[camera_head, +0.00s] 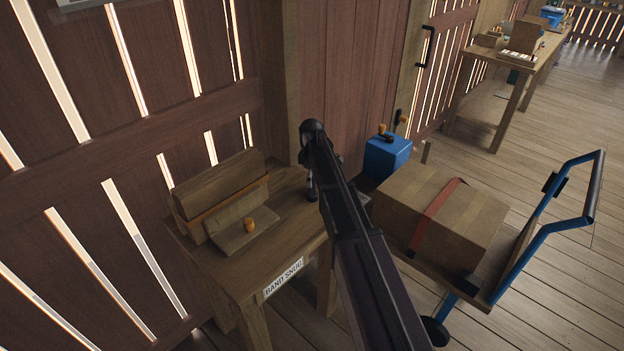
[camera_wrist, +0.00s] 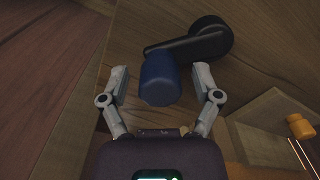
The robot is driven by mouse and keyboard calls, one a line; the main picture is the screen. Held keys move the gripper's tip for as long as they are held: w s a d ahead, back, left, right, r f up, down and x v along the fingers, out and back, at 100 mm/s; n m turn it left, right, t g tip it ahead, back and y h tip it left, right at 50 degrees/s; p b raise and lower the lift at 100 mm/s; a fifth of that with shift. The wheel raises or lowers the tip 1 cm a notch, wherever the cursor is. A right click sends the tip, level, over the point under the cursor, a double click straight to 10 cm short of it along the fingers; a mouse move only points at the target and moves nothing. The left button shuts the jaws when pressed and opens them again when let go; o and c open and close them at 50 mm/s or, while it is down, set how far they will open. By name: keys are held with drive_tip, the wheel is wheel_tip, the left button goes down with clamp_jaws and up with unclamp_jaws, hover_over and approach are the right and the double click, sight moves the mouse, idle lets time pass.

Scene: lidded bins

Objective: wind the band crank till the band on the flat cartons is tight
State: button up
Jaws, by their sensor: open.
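In the wrist view, the crank has a blue grip (camera_wrist: 159,80) on a black arm that runs to a round black hub (camera_wrist: 210,36) over a wooden surface. My gripper (camera_wrist: 161,78) is open, one finger on each side of the blue grip, with gaps showing on both sides. In the head view my gripper (camera_head: 310,185) is low over the back right of a small wooden table (camera_head: 285,260) labelled "BAND SNUG"; my arm hides most of the crank. A brown carton load (camera_head: 462,215) with a red band (camera_head: 436,212) lies on the trolley. I cannot tell how tight the band is.
Brown slabs (camera_head: 218,180) and a sloped block with an orange knob (camera_head: 248,225) stand on the table's left part. A blue box (camera_head: 387,157) stands behind the load. The trolley's blue handle (camera_head: 575,190) rises at right. A slatted wall closes the left.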

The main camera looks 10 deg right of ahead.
drive_tip(key=shift+c, duration=0.2)
clamp_jaws()
drive_tip(key=shift+d+m, duration=0.15)
drive_tip(key=shift+m, duration=0.25)
drive_tip(key=d+m, duration=0.1)
drive_tip(key=m, duration=0.1)
drive_tip(key=s+d+m, duration=0.1)
drive_tip(key=m, duration=0.3)
drive_tip(key=s+d+m, duration=0.1)
drive_tip(key=m, duration=0.2)
drive_tip(key=shift+s+d+m, duration=0.2)
drive_tip(key=shift+s+m, duration=0.1)
drive_tip(key=m, duration=0.1)
drive_tip(key=s+m, duration=0.1)
drive_tip(key=m, duration=0.1)
drive_tip(key=s+m, duration=0.1)
drive_tip(key=m, duration=0.1)
drive_tip(key=shift+s+d, duration=0.15)
drive_tip(key=shift+d, duration=0.15)
drive_tip(key=m, duration=0.2)
drive_tip(key=s+m, duration=0.2)
drive_tip(key=m, duration=0.1)
drive_tip(key=shift+a+m, duration=0.15)
drive_tip(key=shift+m, duration=0.15)
